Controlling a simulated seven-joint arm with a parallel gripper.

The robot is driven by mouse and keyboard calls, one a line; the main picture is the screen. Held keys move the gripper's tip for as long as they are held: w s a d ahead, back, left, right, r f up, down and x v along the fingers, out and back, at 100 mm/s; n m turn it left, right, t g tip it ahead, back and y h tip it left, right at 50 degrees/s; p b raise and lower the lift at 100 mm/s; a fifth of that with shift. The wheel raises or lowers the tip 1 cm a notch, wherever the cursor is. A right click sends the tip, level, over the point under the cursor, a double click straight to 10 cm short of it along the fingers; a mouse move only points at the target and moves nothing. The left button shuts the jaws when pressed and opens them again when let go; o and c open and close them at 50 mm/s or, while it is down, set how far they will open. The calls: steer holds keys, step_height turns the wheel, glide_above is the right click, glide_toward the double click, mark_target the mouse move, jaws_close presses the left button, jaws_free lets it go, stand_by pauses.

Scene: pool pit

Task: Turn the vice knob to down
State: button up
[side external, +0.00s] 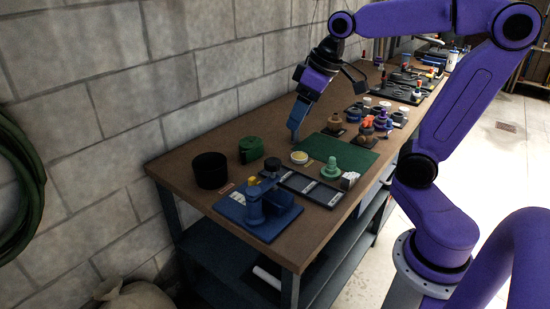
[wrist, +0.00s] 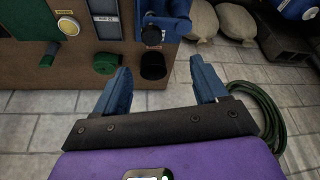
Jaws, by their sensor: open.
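The blue vice (side external: 255,208) stands on a blue base plate at the near left end of the bench. A black knob (side external: 271,166) shows at its upper part. In the wrist view, the blue vice (wrist: 168,12) is at the top edge, partly cut off, with its black knob (wrist: 152,36) facing the camera. My gripper (side external: 294,132) is above the wall side of the bench, behind and apart from the vice, pointing down. In the wrist view, its two blue fingers (wrist: 161,66) are spread wide with nothing between them. The knob's marking is too small to read.
A black round container (side external: 210,170) and a green coiled item (side external: 251,149) stand near the wall edge. A yellow-topped disc (side external: 299,157), a grey tray (side external: 300,184) and a green mat (side external: 338,152) lie farther along. The stone wall runs close behind the bench.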

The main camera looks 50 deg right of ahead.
steer(key=d, duration=0.1)
glide_toward(273, 161)
steer(key=shift+m, duration=0.4)
steer(key=x, duration=0.8)
steer(key=shift+a+f, duration=0.1)
steer(key=shift+f, duration=0.25)
steer(key=c, duration=1)
